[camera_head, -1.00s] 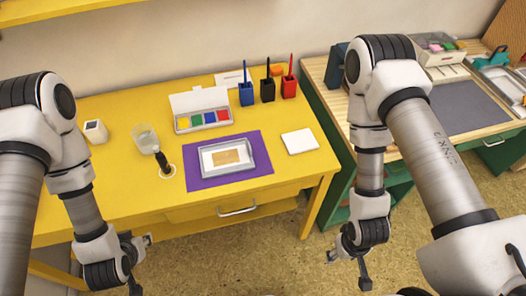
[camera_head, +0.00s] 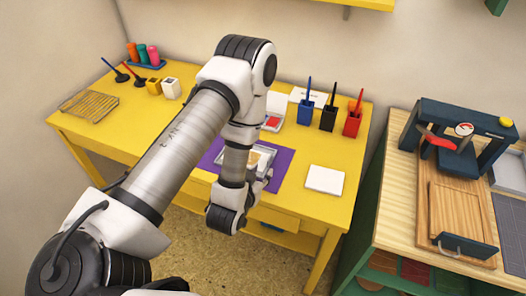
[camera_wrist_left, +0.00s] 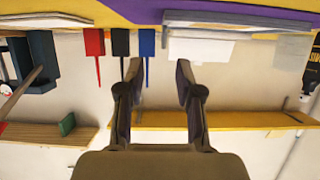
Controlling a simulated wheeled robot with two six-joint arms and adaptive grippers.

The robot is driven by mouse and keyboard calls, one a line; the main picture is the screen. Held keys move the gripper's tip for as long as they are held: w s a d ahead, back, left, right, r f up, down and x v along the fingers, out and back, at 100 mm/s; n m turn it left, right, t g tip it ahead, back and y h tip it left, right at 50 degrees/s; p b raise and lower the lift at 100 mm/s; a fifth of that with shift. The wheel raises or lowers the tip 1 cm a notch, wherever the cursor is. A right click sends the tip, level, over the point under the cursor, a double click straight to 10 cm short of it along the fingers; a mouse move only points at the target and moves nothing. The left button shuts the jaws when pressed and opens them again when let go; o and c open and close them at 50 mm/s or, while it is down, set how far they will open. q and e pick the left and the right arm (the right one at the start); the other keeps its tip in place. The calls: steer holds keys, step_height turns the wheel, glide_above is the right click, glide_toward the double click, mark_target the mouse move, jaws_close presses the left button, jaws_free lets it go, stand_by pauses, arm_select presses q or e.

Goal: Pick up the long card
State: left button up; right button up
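A card with a tan rectangle (camera_head: 257,158) lies in a shallow grey tray (camera_head: 272,152) on the purple mat (camera_head: 288,164). The tray's near rim (camera_wrist_left: 235,18) shows at the top of the upside-down left wrist view. My left arm covers much of the mat and tray in the head view. My left gripper (camera_head: 267,179) is at the tray's near right side, and I cannot tell whether it touches. In the wrist view the left gripper (camera_wrist_left: 157,72) has its fingers apart with nothing between them. My right gripper is out of view.
A white square pad (camera_head: 325,179) lies right of the mat. Blue (camera_head: 305,112), black (camera_head: 329,118) and red (camera_head: 352,124) pots with upright handles stand behind. A white ink box (camera_head: 274,109) is partly hidden. A press (camera_head: 460,150) stands on the right-hand table.

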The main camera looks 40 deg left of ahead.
mark_target(268, 161)
arm_select(q)
steer(key=shift+w+a+f, duration=0.45)
steer(key=shift+w+a, duration=0.3)
steer(key=shift+a, duration=0.1)
steer(key=x, duration=0.1)
steer(key=p+x, duration=0.1)
steer(key=x, duration=0.1)
steer(key=d+x, duration=0.1)
steer(key=x, duration=0.1)
steer(key=shift+w+r+p, duration=0.1)
steer(key=shift+w+p, duration=0.2)
steer(key=shift+p, duration=0.1)
steer(key=shift+w+a+f, duration=0.15)
steer(key=shift+a+f, duration=0.05)
steer(key=shift+a, duration=0.1)
steer(key=shift+d, duration=0.1)
jaws_close()
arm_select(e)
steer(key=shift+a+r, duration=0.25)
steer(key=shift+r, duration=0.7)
